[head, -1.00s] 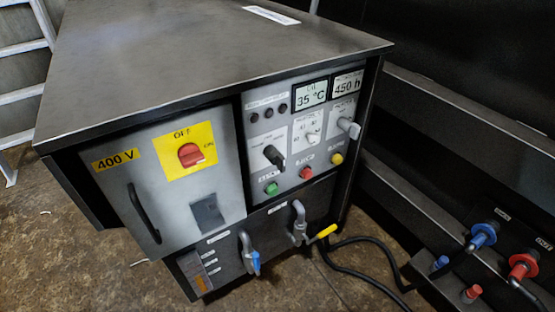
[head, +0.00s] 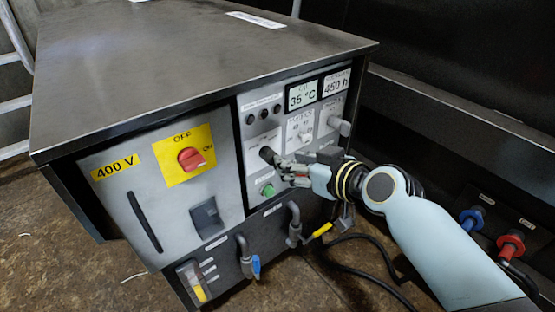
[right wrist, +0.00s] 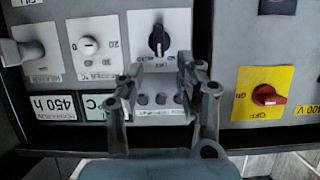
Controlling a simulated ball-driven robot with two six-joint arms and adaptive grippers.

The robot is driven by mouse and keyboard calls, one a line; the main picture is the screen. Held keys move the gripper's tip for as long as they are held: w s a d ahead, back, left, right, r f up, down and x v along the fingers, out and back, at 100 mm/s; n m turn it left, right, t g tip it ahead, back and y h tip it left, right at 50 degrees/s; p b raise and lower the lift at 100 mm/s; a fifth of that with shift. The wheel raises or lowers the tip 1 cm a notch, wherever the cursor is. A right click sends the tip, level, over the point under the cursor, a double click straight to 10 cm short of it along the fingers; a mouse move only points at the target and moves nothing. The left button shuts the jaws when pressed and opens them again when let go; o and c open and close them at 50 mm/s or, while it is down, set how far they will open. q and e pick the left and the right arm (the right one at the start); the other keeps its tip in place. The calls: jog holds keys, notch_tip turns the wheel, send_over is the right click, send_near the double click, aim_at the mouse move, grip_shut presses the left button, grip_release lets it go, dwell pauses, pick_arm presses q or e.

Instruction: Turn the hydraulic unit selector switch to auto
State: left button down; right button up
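My right gripper (head: 287,167) is in front of the panel, close to the switch. In the right wrist view my right gripper (right wrist: 158,70) has its fingers spread apart with nothing between them; contact with the knob is not visible. My left gripper is out of view.
A red main switch (head: 190,158) on a yellow plate is left of the panel. A green button (head: 267,190) is below the selector. A grey knob (head: 340,126) is to the right. Pipes with a yellow-handled valve (head: 320,230) stick out below my right arm.

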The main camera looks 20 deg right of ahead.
aim_at(273, 159)
jog(key=b+x, duration=0.1)
jog(key=x, duration=0.5)
jog(key=shift+s, duration=0.1)
